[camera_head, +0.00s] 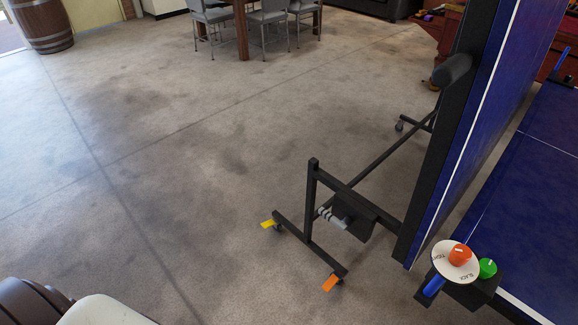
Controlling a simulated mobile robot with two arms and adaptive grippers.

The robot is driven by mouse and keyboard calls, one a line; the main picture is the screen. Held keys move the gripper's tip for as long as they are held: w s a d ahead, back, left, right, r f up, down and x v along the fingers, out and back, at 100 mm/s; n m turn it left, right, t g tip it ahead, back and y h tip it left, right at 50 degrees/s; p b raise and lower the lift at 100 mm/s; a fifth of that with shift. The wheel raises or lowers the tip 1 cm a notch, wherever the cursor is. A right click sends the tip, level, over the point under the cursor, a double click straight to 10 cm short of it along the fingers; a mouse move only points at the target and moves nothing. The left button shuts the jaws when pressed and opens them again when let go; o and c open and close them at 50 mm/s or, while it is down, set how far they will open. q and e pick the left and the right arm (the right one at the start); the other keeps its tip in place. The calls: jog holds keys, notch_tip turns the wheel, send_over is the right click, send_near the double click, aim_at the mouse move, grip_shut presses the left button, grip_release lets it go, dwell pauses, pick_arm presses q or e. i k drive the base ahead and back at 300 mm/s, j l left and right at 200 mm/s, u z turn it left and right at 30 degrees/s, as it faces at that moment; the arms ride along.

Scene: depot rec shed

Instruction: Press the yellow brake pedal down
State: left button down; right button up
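The yellow brake pedal (268,224) is a small flat tab at the left end of the black foot bar of a folding table-tennis table. It sits low, by a caster close to the carpet. An orange pedal (330,283) is at the near end of the same bar. The black frame (311,200) rises from the bar, beside the upright blue table half (465,130). Neither of my grippers is in view, and nothing touches the yellow pedal.
A white dial (440,258) with an orange knob (460,255), a green knob (488,268) and a blue handle (433,286) sits at the right. Chairs (268,18) surround a table at the back; a barrel (45,25) stands far left. The carpet left of the pedal is clear.

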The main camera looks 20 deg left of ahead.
aim_at(269, 223)
jog(key=u, duration=0.9)
jog(key=i+j+z, duration=0.4)
jog(key=j, duration=0.25)
jog(key=i+j+z, duration=0.4)
jog(key=j, duration=0.35)
jog(key=i+j+z, duration=0.2)
jog(key=j, duration=0.25)
